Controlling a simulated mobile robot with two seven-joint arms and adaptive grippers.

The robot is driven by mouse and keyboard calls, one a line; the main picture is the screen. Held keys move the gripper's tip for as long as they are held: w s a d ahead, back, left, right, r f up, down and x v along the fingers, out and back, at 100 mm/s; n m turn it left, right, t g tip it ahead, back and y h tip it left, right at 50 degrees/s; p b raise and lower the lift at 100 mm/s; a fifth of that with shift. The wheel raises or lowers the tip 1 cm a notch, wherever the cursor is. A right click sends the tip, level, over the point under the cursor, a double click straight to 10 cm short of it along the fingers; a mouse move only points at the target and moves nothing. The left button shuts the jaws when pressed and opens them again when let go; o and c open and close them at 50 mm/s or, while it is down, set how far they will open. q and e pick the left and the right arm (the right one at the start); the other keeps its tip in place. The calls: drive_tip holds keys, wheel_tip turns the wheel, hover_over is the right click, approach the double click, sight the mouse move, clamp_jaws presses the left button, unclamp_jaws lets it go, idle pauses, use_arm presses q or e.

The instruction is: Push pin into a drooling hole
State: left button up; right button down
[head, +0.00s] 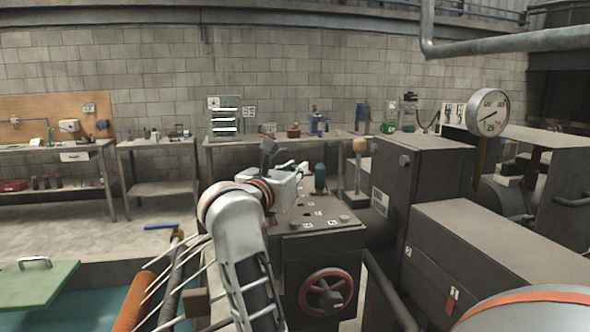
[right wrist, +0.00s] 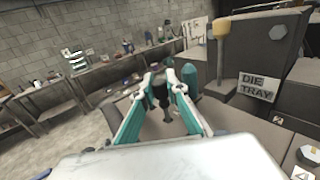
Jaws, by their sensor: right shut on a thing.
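My right gripper (head: 290,168) is over the far part of a dark machine top (head: 328,221), partly hidden by its own wrist. In the right wrist view, its teal and white fingers (right wrist: 161,77) close on a small dark pin (right wrist: 163,98), which points down towards the machine top. I cannot tell whether the pin's tip touches the surface. In the head view the pin is hidden. Small dark spots that look like holes (head: 306,203) are on the machine top; which one is the task's hole I cannot tell. My left gripper is not in view.
A teal cylinder (head: 320,178) stands close beside the right gripper. A yellow-knobbed lever (head: 359,147) and a tall dark cabinet (head: 423,175) rise to the right. A red handwheel (head: 326,294) is on the machine's front. A "DIE TRAY" label (right wrist: 257,86) shows in the wrist view.

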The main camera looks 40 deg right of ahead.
drive_tip(key=shift+f, duration=0.1)
idle(0.4)
drive_tip(key=c, duration=1.9)
unclamp_jaws()
drive_tip(key=shift+a, duration=0.15)
drive_tip(key=shift+s+a+f, duration=0.1)
drive_tip(key=shift+a, duration=0.2)
drive_tip(key=v, duration=0.6)
drive_tip(key=shift+s+a, duration=0.25)
drive_tip(key=shift+a, duration=0.1)
